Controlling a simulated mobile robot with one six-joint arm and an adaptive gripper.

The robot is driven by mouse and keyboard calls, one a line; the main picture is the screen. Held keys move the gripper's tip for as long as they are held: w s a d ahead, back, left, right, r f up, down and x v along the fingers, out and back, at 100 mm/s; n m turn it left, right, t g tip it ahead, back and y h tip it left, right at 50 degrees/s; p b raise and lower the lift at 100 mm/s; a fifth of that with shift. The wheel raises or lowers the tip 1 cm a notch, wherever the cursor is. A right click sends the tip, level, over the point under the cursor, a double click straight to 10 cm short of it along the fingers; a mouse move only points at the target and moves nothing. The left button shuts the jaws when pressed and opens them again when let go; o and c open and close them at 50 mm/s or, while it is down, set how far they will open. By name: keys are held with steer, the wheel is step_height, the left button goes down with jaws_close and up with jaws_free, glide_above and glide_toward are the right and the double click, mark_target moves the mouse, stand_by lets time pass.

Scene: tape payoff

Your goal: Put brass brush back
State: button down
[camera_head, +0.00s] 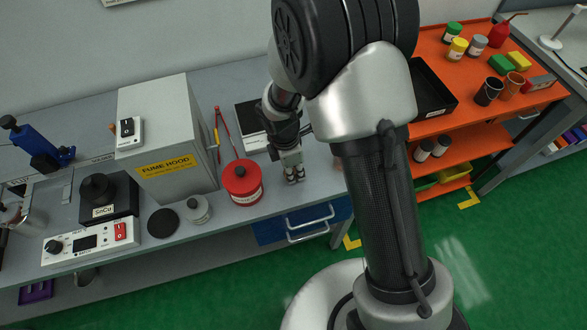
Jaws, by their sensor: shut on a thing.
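My gripper (293,175) points down low over the front part of the grey bench, just right of the red can. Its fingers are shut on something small. At this size I cannot make out what it is, and the fingers hide most of it. I cannot pick out the brass brush anywhere in the view. I cannot tell whether the fingertips touch the bench top.
The red can (242,183) stands close left of my gripper. The fume hood (168,140), red-handled tool (228,132) and scale-like box (252,122) are behind. An orange shelf unit (465,80) with a black tray (428,95) is right, past my arm.

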steer(key=shift+f, duration=0.2)
steer(key=c, duration=1.4)
jaws_free()
steer(key=s+d+r+m+t+p, duration=0.1)
steer(key=d+r+m+p, duration=0.15)
steer(key=r, duration=0.85)
steer(key=s+d+r+m+p, duration=0.1)
steer(key=r+m+p, duration=0.15)
steer(key=r, duration=0.85)
steer(key=s+d+r+m+t, duration=0.1)
steer(key=s+d+r+m, duration=0.2)
steer(key=s+r+m, duration=0.1)
steer(key=s+d+r+m+t+y, duration=0.1)
steer(key=s+d+r+m, duration=0.2)
steer(key=s+m, duration=0.3)
steer(key=s+d+r+m+t, duration=0.1)
steer(key=s+d+r+m, duration=0.2)
steer(key=s+r+m, duration=0.2)
steer(key=shift+s+d+m+b, duration=0.15)
steer(key=shift+s+m+b, duration=0.35)
steer(key=shift+s, duration=0.8)
